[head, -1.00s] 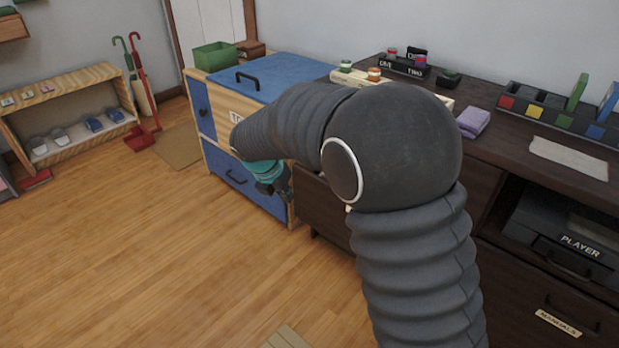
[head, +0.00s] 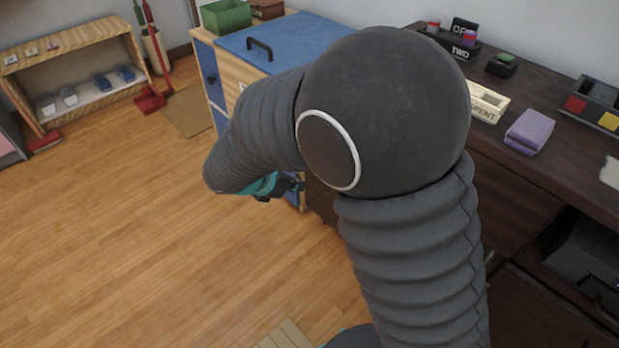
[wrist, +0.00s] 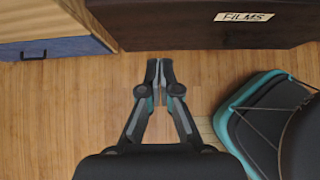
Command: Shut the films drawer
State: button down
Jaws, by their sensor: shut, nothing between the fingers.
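The films drawer (wrist: 180,22) shows in the wrist view as a dark brown front along the top, with a cream label reading FILMS (wrist: 244,16). My gripper (wrist: 159,64) is shut and empty, its fingertips pointing toward the drawer front and a little short of it in the picture, over bare floor. In the head view my gripper (head: 290,187) is mostly behind my arm, and the films drawer is hidden by the arm. I cannot tell how far the drawer stands out.
A wooden chest with blue drawers and a blue top (head: 285,40) stands left of the dark cabinet (head: 510,185). The wood floor (head: 130,260) at left is clear.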

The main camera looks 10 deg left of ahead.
jog(key=w+d+r+x, duration=0.1)
jog(key=r+x, duration=0.1)
jog(key=x, duration=1)
jog(key=shift+w+d, duration=0.25)
jog(key=shift+w, duration=0.25)
jog(key=shift+f, duration=0.15)
